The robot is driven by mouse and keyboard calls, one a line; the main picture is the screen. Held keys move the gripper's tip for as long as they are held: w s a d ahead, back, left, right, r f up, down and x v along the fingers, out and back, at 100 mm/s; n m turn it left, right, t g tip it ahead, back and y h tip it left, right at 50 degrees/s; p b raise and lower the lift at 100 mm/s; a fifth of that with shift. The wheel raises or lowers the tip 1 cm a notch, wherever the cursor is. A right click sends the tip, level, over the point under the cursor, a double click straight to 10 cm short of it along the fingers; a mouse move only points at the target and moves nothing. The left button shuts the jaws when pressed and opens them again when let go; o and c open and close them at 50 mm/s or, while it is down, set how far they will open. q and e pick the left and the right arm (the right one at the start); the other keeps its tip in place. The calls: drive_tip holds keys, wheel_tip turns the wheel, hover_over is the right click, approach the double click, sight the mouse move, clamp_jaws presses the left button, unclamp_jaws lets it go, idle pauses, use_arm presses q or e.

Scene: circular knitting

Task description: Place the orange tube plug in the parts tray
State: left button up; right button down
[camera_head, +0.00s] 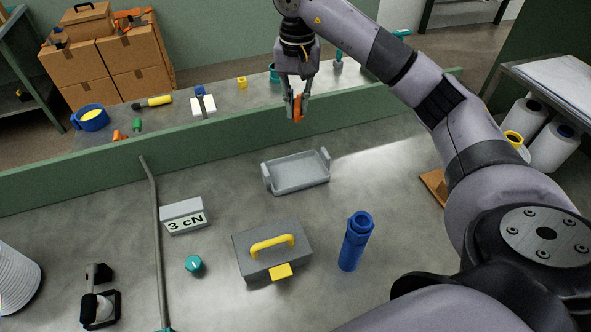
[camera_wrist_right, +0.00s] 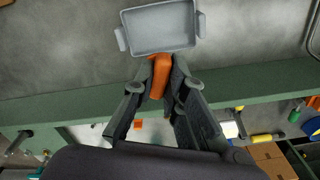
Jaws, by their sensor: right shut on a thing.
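My right gripper (camera_head: 297,112) is shut on the orange tube plug (camera_head: 298,106) and holds it up in the air, over the green ledge behind the bench in the head view. The plug also shows between the fingers in the right wrist view (camera_wrist_right: 160,76). The grey parts tray (camera_head: 297,186) stands on the bench, nearer than the plug in the head view, and looks empty. In the right wrist view the tray (camera_wrist_right: 160,48) lies just past the fingertips, with the plug's end close to its rim in the picture. My left gripper is not in view.
A grey toolbox (camera_head: 250,260) with a yellow handle and a blue cylinder (camera_head: 355,240) stand in front of the tray. A "3 cN" block (camera_head: 184,216) and a thin rod (camera_head: 157,240) are to its left. The green ledge (camera_head: 110,176) runs behind. Bench around the tray is clear.

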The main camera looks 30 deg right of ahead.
drive_tip(key=f+p, duration=0.2)
drive_tip(key=f, duration=1.3)
drive_tip(key=shift+w+p, duration=0.2)
drive_tip(key=shift+p, duration=0.2)
wheel_tip(320, 180, down, 3)
drive_tip(key=shift+s+f+p, duration=0.1)
drive_tip(key=shift+f+p, duration=0.1)
drive_tip(key=shift+p, duration=0.25)
drive_tip(key=shift+f, duration=0.3)
drive_tip(key=shift+f, duration=0.2)
drive_tip(key=c, duration=1.6)
unclamp_jaws()
